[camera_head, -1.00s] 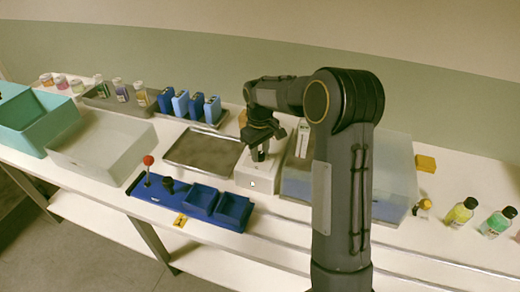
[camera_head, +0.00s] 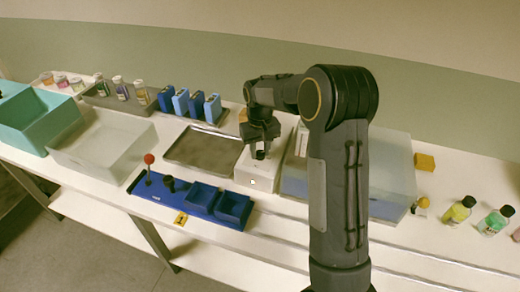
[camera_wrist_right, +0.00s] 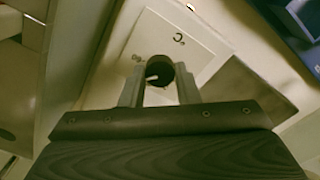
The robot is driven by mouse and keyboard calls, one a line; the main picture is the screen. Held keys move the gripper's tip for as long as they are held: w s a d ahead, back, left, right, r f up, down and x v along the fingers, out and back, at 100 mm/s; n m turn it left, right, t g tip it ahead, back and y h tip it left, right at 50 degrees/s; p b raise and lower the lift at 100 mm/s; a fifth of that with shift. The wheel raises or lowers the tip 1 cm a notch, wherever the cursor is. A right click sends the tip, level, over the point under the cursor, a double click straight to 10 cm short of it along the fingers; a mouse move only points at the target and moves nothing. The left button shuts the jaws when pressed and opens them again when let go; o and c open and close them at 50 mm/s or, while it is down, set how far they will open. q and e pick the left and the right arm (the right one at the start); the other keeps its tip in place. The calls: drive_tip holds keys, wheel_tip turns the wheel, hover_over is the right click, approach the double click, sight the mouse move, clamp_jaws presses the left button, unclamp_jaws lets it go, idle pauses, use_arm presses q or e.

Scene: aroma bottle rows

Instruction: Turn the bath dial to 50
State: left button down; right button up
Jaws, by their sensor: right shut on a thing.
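The white bath unit (camera_head: 244,178) stands in the middle of the bench, with my right arm reaching over it. Its dial (camera_wrist_right: 160,68) shows in the right wrist view as a dark round knob with a white pointer mark, on a pale panel with small dark markings (camera_wrist_right: 179,39). I cannot read the markings or the set value surely. My right gripper (camera_head: 260,153) is shut on the dial; in the wrist view its two fingers (camera_wrist_right: 159,88) stand on either side of the knob. My left gripper is not in view.
A dark metal tray (camera_head: 203,148) lies left of the unit and a blue tool rack (camera_head: 160,205) in front. A translucent bin (camera_head: 385,165) stands close on the right. Blue boxes (camera_head: 197,105) stand behind; bottles (camera_head: 458,211) stand at far right.

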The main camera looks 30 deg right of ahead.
sight(260, 153)
drive_tip(key=shift+r, duration=0.1)
drive_tip(key=o, duration=1)
drive_tip(key=shift+c, duration=0.2)
wheel_tip(260, 153, up, 7)
drive_tip(key=shift+r, duration=0.35)
drive_tip(key=shift+s, duration=0.1)
